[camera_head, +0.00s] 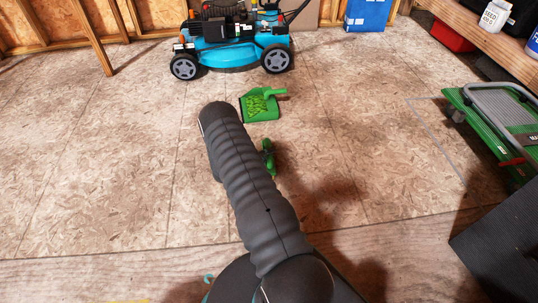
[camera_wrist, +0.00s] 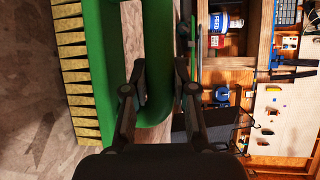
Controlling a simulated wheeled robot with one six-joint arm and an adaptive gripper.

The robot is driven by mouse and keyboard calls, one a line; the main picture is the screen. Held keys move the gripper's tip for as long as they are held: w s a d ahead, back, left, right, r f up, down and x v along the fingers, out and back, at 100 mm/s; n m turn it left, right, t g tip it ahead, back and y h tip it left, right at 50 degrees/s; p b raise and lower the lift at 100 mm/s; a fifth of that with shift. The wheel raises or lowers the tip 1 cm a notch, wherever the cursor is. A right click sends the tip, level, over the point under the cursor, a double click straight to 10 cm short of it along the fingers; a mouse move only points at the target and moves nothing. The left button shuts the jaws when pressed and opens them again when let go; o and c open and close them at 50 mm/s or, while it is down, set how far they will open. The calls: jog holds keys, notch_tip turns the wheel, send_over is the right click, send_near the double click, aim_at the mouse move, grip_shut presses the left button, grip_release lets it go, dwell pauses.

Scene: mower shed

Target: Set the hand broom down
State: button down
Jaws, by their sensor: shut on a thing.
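The hand broom is green with pale yellow bristles. In the wrist view its green body (camera_wrist: 98,85) and bristles fill the left side, and its handle runs between my fingers. My gripper (camera_wrist: 160,78) is shut on that handle. In the head view a small green part of the broom (camera_head: 267,158) shows just right of my dark arm. My arm hides the rest of it and my gripper there. The height of the broom above the floor is hard to tell.
A green dustpan (camera_head: 262,106) holding leaf-like bits lies on the board floor beyond my arm. A blue mower (camera_head: 228,42) stands at the back. A green folded step or platform (camera_head: 490,120) and a shelf (camera_head: 500,45) are at right. The floor at left is clear.

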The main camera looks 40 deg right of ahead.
jog(key=shift+f, duration=0.1)
jog(key=c, duration=0.9)
grip_release()
jog(key=shift+c, duration=0.2)
